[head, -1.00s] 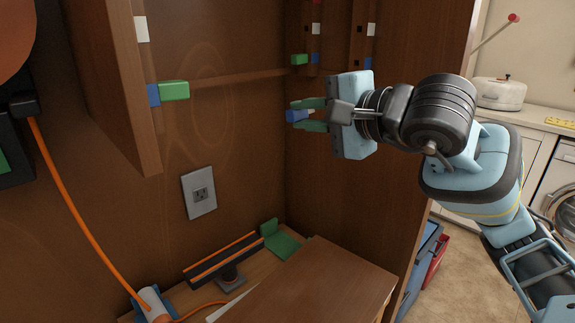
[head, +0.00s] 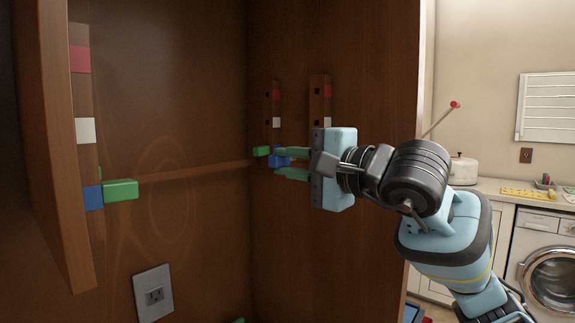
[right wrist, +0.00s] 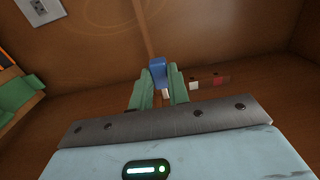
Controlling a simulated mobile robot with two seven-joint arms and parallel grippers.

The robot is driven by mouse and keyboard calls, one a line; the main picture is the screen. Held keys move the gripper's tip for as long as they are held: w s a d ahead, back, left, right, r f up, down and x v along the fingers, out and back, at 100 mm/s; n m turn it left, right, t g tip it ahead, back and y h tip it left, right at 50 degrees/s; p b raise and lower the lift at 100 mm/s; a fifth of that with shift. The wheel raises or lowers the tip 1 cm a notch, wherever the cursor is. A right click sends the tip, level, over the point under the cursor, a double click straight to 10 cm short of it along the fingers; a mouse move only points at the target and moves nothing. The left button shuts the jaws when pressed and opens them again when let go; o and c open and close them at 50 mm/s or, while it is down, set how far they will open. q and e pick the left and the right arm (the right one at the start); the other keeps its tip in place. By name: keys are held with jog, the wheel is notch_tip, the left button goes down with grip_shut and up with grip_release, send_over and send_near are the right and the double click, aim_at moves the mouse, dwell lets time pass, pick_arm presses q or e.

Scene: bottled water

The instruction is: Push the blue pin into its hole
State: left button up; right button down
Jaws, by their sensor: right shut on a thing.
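The blue pin (head: 279,161) is between the green fingers of my right gripper (head: 280,163), near the cabinet's back right corner. It looks level with a green block (head: 262,150) on a wooden strip (head: 277,105) there. The right wrist view shows the blue pin (right wrist: 158,72) with a pale shank (right wrist: 166,93) between the fingertips of the right gripper (right wrist: 164,82). The fingers hide part of the pin. The hole for it cannot be made out, and I cannot tell whether the pin touches the strip. My left gripper is not in view.
A second strip (head: 320,85) with red and white marks stands on the right wall. A left upright (head: 83,165) carries a green block (head: 120,190) beside a blue mark. A wooden rail (head: 200,170) crosses the back. An outlet (head: 153,292) is lower down.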

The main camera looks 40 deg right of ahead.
jog(key=shift+w+d+f+b, duration=0.1)
jog(key=shift+d+b, duration=0.2)
jog(key=shift+d, duration=0.3)
jog(key=shift+w+d+f+b, duration=0.1)
jog(key=shift+d+b, duration=0.15)
jog(key=shift+d, duration=0.3)
jog(key=shift+d+r+b, duration=0.15)
jog(key=shift+d+b, duration=0.55)
jog(key=shift+d, duration=0.9)
jog(key=shift+d+b, duration=0.35)
jog(key=shift+d, duration=0.1)
jog(key=shift+w+d, duration=0.1)
jog(key=shift+d, duration=0.25)
jog(key=shift+d+b, duration=0.4)
jog(key=shift+d, duration=0.05)
jog(key=shift+d, duration=0.35)
